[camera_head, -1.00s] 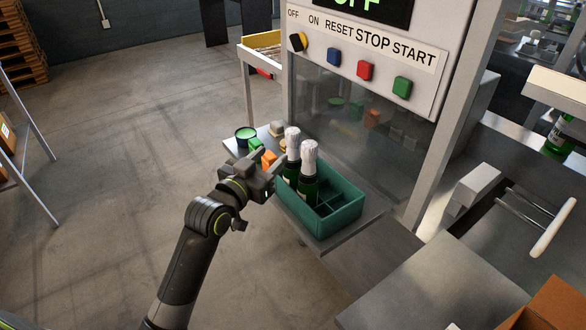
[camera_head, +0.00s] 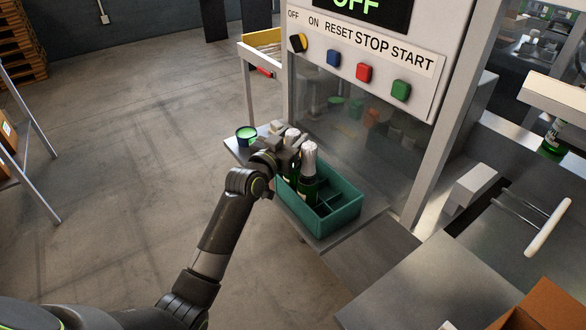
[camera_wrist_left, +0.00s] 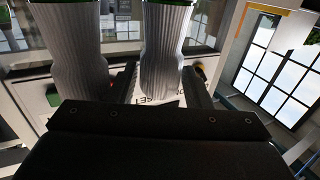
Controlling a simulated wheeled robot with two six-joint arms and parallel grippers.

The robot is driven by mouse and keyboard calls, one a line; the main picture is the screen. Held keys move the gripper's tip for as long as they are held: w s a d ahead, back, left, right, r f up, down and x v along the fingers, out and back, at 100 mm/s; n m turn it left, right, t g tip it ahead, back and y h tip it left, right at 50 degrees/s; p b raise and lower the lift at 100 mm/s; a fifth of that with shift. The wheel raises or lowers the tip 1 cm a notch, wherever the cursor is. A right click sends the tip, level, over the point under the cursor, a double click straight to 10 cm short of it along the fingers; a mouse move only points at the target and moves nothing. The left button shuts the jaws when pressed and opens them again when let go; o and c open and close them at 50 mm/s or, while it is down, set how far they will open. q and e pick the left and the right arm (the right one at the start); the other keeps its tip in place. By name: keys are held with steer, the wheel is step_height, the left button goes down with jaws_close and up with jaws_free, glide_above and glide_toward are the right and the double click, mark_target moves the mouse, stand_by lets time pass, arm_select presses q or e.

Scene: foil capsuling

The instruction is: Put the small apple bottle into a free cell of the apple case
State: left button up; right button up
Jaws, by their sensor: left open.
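The teal case (camera_head: 333,218) with dividers stands on a metal shelf. Two dark green bottles with white foil tops are in its left part: a nearer one (camera_head: 308,180) and a farther one (camera_head: 291,134), mostly hidden by my gripper. Cells in the right part look empty. My left gripper (camera_head: 290,151) is open at the farther bottle's neck. In the left wrist view its fingers (camera_wrist_left: 162,88) stand on either side of one white foil neck (camera_wrist_left: 168,45); another foil neck (camera_wrist_left: 76,45) is to the left. I cannot tell which is the small apple bottle. My right gripper is not in view.
A round green-topped tin (camera_head: 246,134) is on the shelf left of my gripper. A machine panel with coloured buttons (camera_head: 363,73) and a clear pane (camera_head: 340,120) rise behind the case. Another green bottle (camera_head: 553,138) stands at the far right.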

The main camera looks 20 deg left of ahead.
arm_select(q)
steer(key=shift+w+d, duration=0.1)
steer(key=shift+w, duration=0.35)
steer(key=shift+c, duration=0.4)
jaws_close()
steer(key=shift+r, duration=0.1)
